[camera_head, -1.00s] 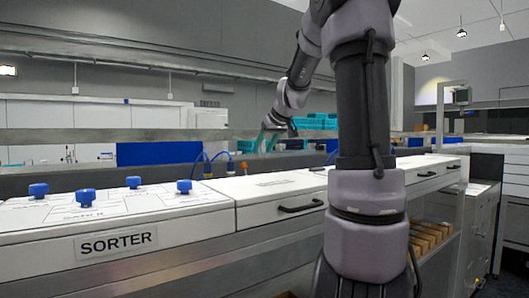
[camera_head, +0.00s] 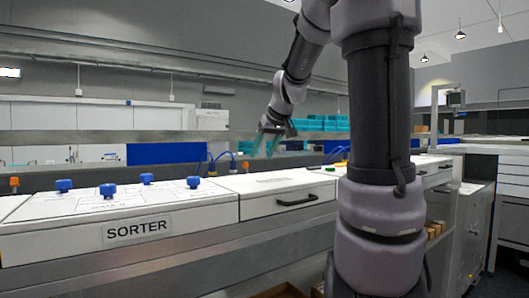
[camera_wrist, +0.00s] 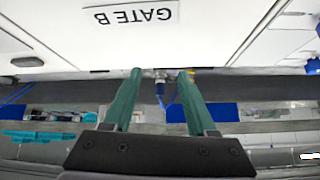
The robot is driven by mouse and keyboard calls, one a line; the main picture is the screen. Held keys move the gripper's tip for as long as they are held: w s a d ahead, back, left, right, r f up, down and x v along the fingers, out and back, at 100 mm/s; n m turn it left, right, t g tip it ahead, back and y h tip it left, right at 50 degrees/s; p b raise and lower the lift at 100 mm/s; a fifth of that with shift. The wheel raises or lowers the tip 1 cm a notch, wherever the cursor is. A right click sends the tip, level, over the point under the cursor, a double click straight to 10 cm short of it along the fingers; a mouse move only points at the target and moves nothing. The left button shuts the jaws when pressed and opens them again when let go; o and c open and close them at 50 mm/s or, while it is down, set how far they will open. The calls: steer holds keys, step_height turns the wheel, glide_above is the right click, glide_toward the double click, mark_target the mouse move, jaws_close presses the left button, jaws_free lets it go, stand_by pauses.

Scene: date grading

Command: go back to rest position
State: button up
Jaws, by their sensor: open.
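My gripper (camera_head: 267,143) hangs above the back part of the white sorter counter, with its fingers pointing down. In the wrist view its two green fingers (camera_wrist: 160,76) are apart, with nothing held between them. The white sorter (camera_head: 60,218) has a "SORTER" label (camera_head: 137,230) on its front. In the wrist view a white panel marked "GATE B" (camera_wrist: 130,16) appears upside down beyond the fingertips. My arm rises in front of the head camera and hides part of the counter.
Several blue knobs (camera_head: 108,190) stand up from the sorter top. A white drawer unit with a black handle (camera_head: 297,200) adjoins it. Teal crates (camera_head: 322,123) and a blue panel (camera_head: 165,153) are behind. A grey cabinet (camera_head: 470,225) stands at right.

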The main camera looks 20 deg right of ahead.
stand_by(0.5)
steer(key=shift+m, duration=0.9)
steer(key=s+a, duration=0.1)
steer(key=s, duration=0.2)
steer(key=s+a, duration=0.2)
steer(key=s, duration=0.1)
steer(key=s+a, duration=0.1)
steer(key=s, duration=0.3)
steer(key=shift+a+f, duration=0.25)
steer(key=shift+a, duration=0.1)
steer(key=s+a+f+m, duration=0.1)
steer(key=s+f+m, duration=0.2)
steer(key=s, duration=1)
steer(key=shift+a+f+g+y, duration=0.2)
steer(key=shift+f+g+y, duration=0.1)
steer(key=shift+f+y, duration=0.15)
